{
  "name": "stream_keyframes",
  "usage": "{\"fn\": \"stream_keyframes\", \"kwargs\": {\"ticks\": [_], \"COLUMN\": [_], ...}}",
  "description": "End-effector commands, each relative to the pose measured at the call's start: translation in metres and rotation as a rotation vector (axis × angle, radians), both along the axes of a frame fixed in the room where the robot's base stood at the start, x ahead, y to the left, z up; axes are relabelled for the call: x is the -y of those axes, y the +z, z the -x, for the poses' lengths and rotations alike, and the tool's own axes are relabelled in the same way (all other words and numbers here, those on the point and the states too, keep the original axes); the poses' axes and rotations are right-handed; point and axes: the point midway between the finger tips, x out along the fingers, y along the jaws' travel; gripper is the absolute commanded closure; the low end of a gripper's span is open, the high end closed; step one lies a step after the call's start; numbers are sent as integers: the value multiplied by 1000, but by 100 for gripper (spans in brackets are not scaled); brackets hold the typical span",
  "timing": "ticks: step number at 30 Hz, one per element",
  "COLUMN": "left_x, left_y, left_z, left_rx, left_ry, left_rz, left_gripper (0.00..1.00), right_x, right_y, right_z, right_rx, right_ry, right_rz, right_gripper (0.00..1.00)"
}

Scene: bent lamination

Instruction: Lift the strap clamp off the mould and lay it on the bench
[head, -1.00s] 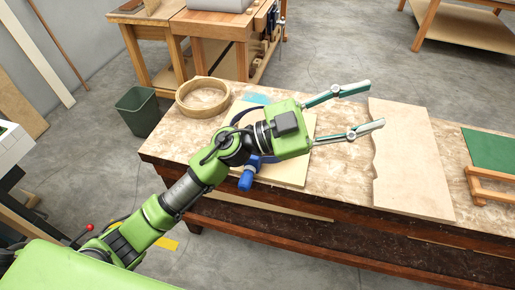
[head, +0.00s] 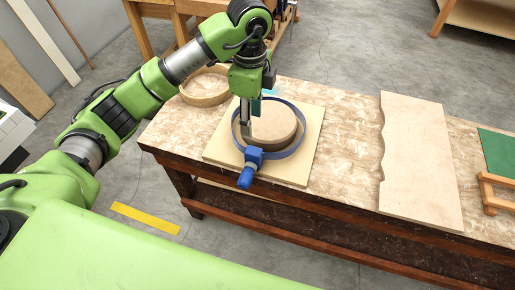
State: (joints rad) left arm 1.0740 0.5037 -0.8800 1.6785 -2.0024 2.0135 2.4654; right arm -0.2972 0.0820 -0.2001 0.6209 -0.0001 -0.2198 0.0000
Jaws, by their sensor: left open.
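The strap clamp is a blue band (head: 294,146) with a blue buckle and handle (head: 249,168) at its front. It lies as a loop around the round brown mould (head: 272,121), with a visible gap between band and wood. The mould sits on a pale square board (head: 305,170) on the bench (head: 345,130). My left gripper (head: 250,125) points down over the left part of the mould, close to the band's left rear side. It is open; I cannot tell whether a finger touches the band. The rear left of the loop is partly hidden by the fingers. My right gripper is out of view.
A round wooden hoop (head: 205,86) lies at the bench's back left, behind my arm. A wavy-edged pale board (head: 418,160) lies right of the mould, and a green panel on a wooden frame (head: 497,155) stands farther right. Bare bench shows between the two boards.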

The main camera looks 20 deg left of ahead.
Motion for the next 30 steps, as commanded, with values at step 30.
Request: {"fn": "stream_keyframes", "kwargs": {"ticks": [30], "left_x": [4], "left_y": [-128], "left_z": [5], "left_rx": [-3], "left_ry": [-6], "left_rz": [6], "left_gripper": [57], "right_x": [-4], "right_y": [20], "right_z": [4], "right_rx": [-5], "right_ry": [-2], "right_rz": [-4], "right_gripper": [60]}}
